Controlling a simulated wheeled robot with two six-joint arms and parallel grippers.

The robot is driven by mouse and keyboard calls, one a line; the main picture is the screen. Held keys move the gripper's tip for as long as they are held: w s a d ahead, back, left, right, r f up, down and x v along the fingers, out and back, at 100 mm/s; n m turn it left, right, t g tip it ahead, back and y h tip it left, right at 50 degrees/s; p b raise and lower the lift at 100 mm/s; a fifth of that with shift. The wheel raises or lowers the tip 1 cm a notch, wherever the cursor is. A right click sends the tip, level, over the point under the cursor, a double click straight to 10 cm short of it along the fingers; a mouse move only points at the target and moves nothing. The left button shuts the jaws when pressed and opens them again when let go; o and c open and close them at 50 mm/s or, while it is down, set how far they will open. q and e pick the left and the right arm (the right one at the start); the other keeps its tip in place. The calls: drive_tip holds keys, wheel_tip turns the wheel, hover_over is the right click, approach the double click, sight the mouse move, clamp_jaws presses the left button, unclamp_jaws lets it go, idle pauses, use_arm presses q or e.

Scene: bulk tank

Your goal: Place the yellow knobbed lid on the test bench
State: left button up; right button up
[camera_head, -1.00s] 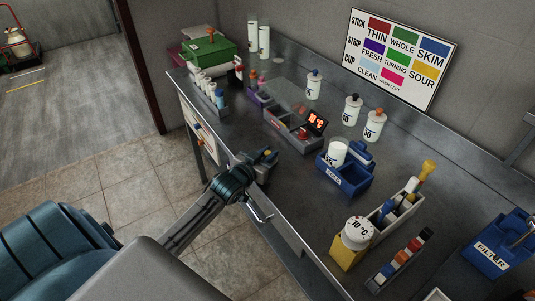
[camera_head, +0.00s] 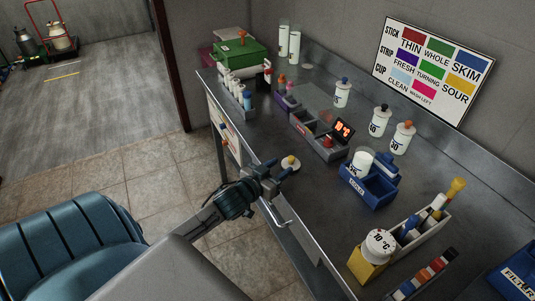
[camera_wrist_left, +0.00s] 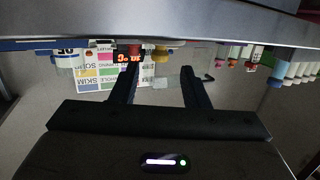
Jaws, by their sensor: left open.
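The yellow knobbed lid (camera_head: 291,163), a small pale disc with a yellow knob, lies on the test bench (camera_head: 310,210) near its front edge. My left gripper (camera_head: 272,173) is open and empty at the bench's front edge, just short of the lid and apart from it. In the left wrist view, the lid's yellow knob (camera_wrist_left: 161,56) shows ahead, between the two spread fingers (camera_wrist_left: 158,72). My right gripper is in neither view.
Behind the lid stands a grey tray with a red display (camera_head: 318,138). A blue caddy (camera_head: 368,187) is to the right, and a rack of bottles (camera_head: 240,95) is to the left. A yellow-based cup marked 10 °C (camera_head: 368,268) stands nearer. Bare bench surrounds the lid.

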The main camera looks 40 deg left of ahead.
use_arm(q)
drive_tip(key=shift+s+r, duration=0.25)
drive_tip(key=shift+s, duration=1.1)
drive_tip(key=shift+s+r, duration=0.2)
drive_tip(key=shift+s, duration=1.15)
